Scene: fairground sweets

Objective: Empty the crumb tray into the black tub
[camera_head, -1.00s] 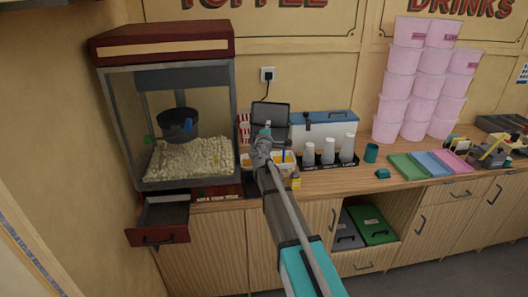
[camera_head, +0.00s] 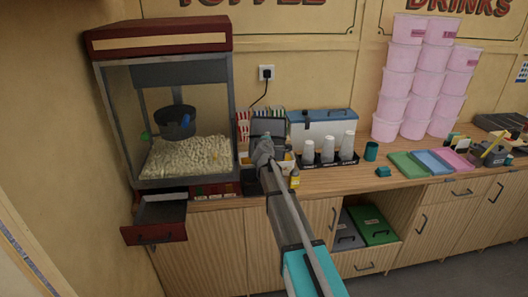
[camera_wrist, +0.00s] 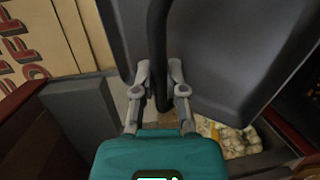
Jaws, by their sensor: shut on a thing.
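My gripper (camera_head: 264,150) is shut on a dark grey, tray-like thing, which looks like the crumb tray (camera_head: 268,127), above the counter to the right of the popcorn machine. In the wrist view my fingers (camera_wrist: 158,95) close around its black bar handle (camera_wrist: 157,45), and its dark body (camera_wrist: 235,50) spreads behind. Pale popcorn pieces (camera_wrist: 232,140) show below it; I cannot tell what they lie in. A dark box (camera_head: 250,184), perhaps the black tub, stands at the counter's front edge, partly hidden by my arm.
The popcorn machine (camera_head: 160,41) stands at the left, its open, red-fronted drawer (camera_head: 154,234) jutting out below. White cups (camera_head: 328,148) in a black holder, a blue-lidded cooler (camera_head: 325,116) and stacked pink tubs (camera_head: 397,82) stand to the right. Little counter is free near my gripper.

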